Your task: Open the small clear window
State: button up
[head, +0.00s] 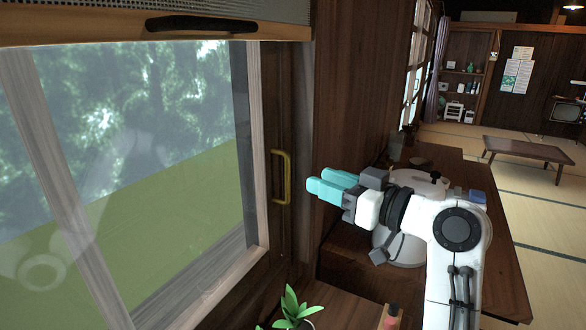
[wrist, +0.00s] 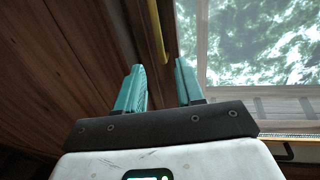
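The clear window (head: 150,150) fills the left of the head view, with a greyish wooden frame and trees and grass showing through the glass. A brass bar handle (head: 281,177) stands upright on the dark wood at its right side. My gripper (head: 322,186) points left at the handle, a short way to its right, and does not appear to touch it. In the wrist view, the teal fingers of my gripper (wrist: 160,82) are apart with nothing between them. The brass handle (wrist: 158,35) lies beyond the gap between the fingertips, and the glass (wrist: 255,45) is to the right.
A blind with a dark pull (head: 200,24) hangs above the window. A potted plant (head: 293,308) stands below, near a wooden ledge (head: 345,308). A dark wooden counter (head: 500,285) is at right. A low table (head: 530,149) stands on the tatami (head: 545,215) behind.

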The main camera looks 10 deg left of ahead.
jog(key=p+x, duration=0.1)
jog(key=x, duration=0.7)
jog(key=shift+c, duration=0.3)
grip_shut()
